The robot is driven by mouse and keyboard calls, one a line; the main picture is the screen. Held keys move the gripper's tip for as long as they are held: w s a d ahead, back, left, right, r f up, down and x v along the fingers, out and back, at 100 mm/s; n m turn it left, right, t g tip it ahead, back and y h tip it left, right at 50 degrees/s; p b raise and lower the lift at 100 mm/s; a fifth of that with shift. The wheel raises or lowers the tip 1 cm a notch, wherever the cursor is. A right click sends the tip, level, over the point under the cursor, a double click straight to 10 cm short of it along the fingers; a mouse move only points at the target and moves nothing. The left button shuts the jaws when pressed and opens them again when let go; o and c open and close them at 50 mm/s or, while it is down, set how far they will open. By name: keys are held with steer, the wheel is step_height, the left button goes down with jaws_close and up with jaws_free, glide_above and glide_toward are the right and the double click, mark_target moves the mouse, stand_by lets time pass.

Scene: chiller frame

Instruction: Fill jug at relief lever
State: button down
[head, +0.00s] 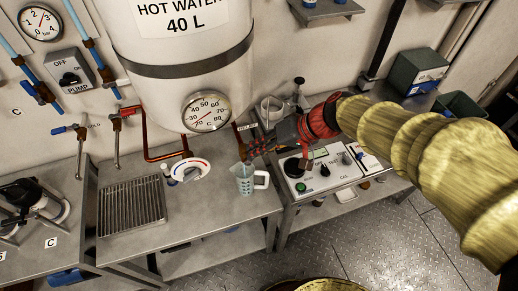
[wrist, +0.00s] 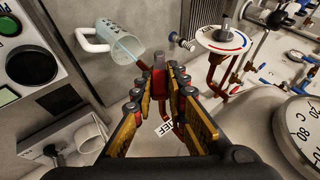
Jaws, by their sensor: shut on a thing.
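My gripper (head: 262,146) is at the relief outlet to the right of the hot water tank, under the partly hidden relief label (head: 246,127). In the wrist view my gripper (wrist: 162,84) has its fingers closed around the red relief lever (wrist: 158,62). The measuring jug (head: 244,181), clear with a white handle, stands upright on the steel bench below the outlet. It also shows in the wrist view (wrist: 118,46), where a pale blue streak runs between the outlet and its mouth. The jug's fill level is unclear.
The hot water tank (head: 180,40) with its dial (head: 207,111) hangs above the bench. A drain grate (head: 132,204) lies left of the jug, and a round white dial (head: 188,171) is nearer. A control box (head: 318,171) stands to the right, below my arm.

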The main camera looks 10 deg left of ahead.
steer(key=c, duration=1.9)
jaws_free()
steer(key=shift+o, duration=0.7)
steer(key=shift+r, duration=0.1)
steer(key=v, duration=1.1)
steer(key=shift+d+r, duration=0.25)
